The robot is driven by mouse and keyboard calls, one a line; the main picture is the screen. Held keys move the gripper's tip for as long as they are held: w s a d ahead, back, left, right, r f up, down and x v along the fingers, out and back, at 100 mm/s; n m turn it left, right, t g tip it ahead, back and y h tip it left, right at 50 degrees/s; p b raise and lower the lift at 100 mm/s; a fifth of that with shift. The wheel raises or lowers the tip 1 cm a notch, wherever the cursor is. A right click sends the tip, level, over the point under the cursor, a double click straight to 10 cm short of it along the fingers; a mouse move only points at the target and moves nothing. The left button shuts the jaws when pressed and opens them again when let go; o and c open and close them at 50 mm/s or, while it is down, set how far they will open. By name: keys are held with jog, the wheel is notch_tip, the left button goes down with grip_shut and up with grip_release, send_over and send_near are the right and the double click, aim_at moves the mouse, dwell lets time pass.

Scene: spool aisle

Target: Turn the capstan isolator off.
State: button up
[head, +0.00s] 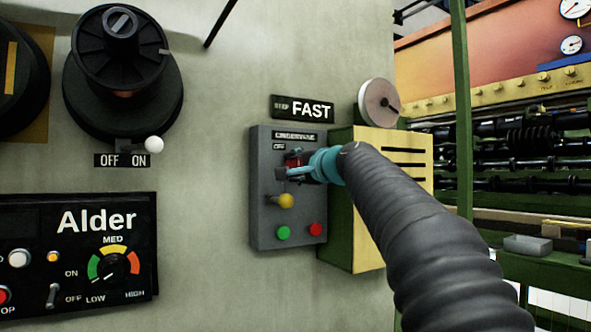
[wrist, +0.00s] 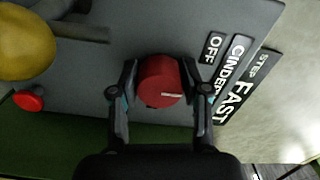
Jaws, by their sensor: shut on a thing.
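A red round knob (head: 293,159) sits on the upper part of a grey control box (head: 262,215) on the wall. My gripper (head: 298,171) is shut on this knob. In the wrist view one finger lies on each side of the red knob (wrist: 161,82). A short pale mark shows on the knob's face, toward its lower right. An OFF label (wrist: 213,47) stands beside the knob, next to a name plate (wrist: 237,58) that starts "CINDER". I see no plate reading "capstan". My gripper and arm hide part of the knob and box in the head view.
Below the knob are a yellow ball-ended lever (head: 286,201), a green button (head: 283,233) and a red button (head: 315,229). A green and yellow cabinet (head: 355,230) stands close at right.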

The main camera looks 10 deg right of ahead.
jog(key=o, duration=1.1)
jog(key=shift+o, duration=0.2)
jog(key=v, duration=1.2)
jog(key=shift+a, duration=0.1)
